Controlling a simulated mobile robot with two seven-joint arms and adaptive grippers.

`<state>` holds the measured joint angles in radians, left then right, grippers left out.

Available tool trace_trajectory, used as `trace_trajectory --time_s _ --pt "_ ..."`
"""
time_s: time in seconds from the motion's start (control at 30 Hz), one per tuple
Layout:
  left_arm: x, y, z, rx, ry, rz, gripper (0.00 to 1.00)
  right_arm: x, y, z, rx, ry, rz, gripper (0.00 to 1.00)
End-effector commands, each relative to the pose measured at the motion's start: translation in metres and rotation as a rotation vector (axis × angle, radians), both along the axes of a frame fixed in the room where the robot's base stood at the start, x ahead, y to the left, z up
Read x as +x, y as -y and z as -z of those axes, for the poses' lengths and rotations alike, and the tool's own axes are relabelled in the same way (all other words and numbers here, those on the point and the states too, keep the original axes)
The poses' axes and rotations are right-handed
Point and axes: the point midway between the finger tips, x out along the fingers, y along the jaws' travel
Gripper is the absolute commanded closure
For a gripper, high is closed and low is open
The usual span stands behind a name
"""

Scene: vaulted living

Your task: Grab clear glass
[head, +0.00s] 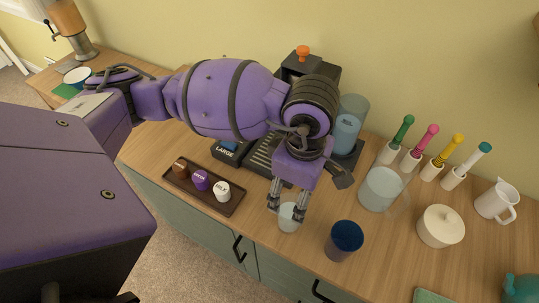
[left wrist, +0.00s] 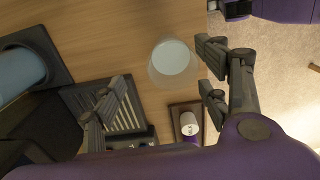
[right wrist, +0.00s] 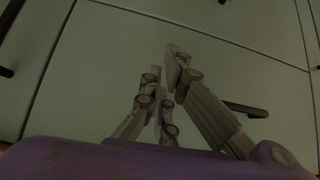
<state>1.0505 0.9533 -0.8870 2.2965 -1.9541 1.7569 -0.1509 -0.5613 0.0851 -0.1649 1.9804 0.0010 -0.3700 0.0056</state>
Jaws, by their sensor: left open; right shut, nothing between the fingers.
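A small clear glass (head: 289,219) stands upright on the wooden counter. It also shows in the left wrist view (left wrist: 173,62), beyond the fingers and closer to the right-hand one. My left gripper (head: 287,208) is open and points down just above and around the glass's rim in the head view. I cannot tell whether a finger touches it. My right gripper (right wrist: 167,78) is shut and empty in front of green cabinet doors in the right wrist view. It is not in the head view.
A dark blue cup (head: 344,240) stands right of the glass. A tray (head: 178,187) with several small labelled pots lies left. A larger clear container (head: 381,189), white lidded pot (head: 440,226) and white pitcher (head: 496,201) stand right. A coffee machine (head: 308,66) is behind my left arm.

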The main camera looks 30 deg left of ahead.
Motion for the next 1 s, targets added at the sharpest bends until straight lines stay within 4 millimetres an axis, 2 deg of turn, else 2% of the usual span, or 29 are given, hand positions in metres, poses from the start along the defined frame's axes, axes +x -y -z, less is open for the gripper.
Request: trace_trajectory --time_s 0.23,0.5,0.8,1.0 --pt "-0.003 -0.001 0.028 0.000 -0.003 0.000 0.32 -0.022 0.002 0.008 0.000 -0.042 0.013 1.00" --pt "-0.008 -0.002 0.066 -0.001 -0.002 0.000 0.32 -0.017 -0.003 0.003 0.008 -0.034 0.007 1.00" --pt "-0.008 -0.002 0.071 -0.001 -0.001 0.001 0.32 -0.012 -0.005 0.001 0.010 -0.024 0.003 1.00" --pt "-0.008 -0.002 0.071 -0.001 -0.001 0.001 0.58 -0.013 -0.002 0.001 0.005 -0.025 0.003 1.00"
